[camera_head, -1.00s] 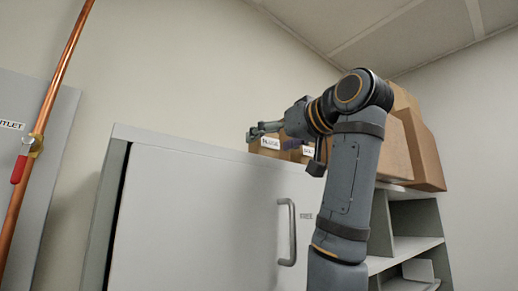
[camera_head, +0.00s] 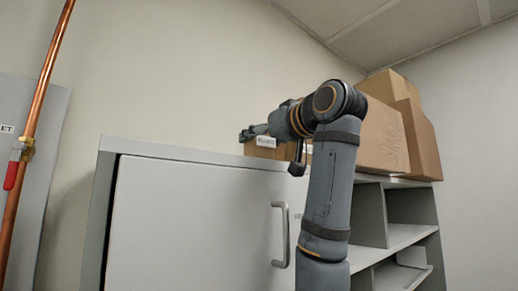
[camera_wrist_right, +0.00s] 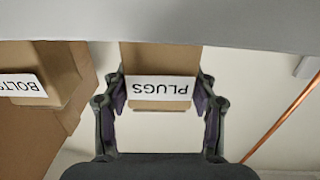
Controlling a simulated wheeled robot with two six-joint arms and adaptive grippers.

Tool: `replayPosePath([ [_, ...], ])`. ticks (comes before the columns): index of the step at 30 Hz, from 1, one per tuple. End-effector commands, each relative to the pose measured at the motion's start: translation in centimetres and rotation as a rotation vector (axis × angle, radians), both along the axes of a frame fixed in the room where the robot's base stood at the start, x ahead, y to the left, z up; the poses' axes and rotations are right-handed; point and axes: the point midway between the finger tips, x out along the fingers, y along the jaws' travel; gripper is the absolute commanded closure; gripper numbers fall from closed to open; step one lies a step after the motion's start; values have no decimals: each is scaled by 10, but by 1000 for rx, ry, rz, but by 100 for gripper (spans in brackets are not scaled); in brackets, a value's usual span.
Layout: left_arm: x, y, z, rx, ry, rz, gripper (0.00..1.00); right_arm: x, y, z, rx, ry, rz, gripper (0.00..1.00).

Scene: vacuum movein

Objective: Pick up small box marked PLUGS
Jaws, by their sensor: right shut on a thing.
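A small brown cardboard box with a white label reading PLUGS (camera_wrist_right: 160,58) is in the right wrist view, its label upside down. My right gripper (camera_wrist_right: 160,95) is shut on it, with one finger against each side. In the head view the box (camera_head: 261,151) shows at the top of the grey cabinet, its label too small to read. The right gripper (camera_head: 254,132) is over it there, partly hidden behind its own wrist. I cannot tell whether the box touches the cabinet top. My left gripper is not in view.
A box marked BOLTS (camera_wrist_right: 25,86) stands close beside the held box. Larger cardboard boxes (camera_head: 383,135) are stacked to the right. Below are a cabinet door with a handle (camera_head: 281,235) and open shelves (camera_head: 395,238). A copper pipe (camera_head: 43,85) runs at the left.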

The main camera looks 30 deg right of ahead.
Motion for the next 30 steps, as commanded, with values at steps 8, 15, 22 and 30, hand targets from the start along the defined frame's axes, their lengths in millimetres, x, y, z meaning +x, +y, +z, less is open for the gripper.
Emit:
replayPosePath([
  [8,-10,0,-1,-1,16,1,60,-1,0,1,0,-3,0,82],
  [15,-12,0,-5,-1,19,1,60,-1,0,16,3,-3,1,82],
  [22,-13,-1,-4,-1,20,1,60,-2,1,64,2,-2,2,82],
  [30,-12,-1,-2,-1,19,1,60,-1,0,96,2,-1,1,82],
])
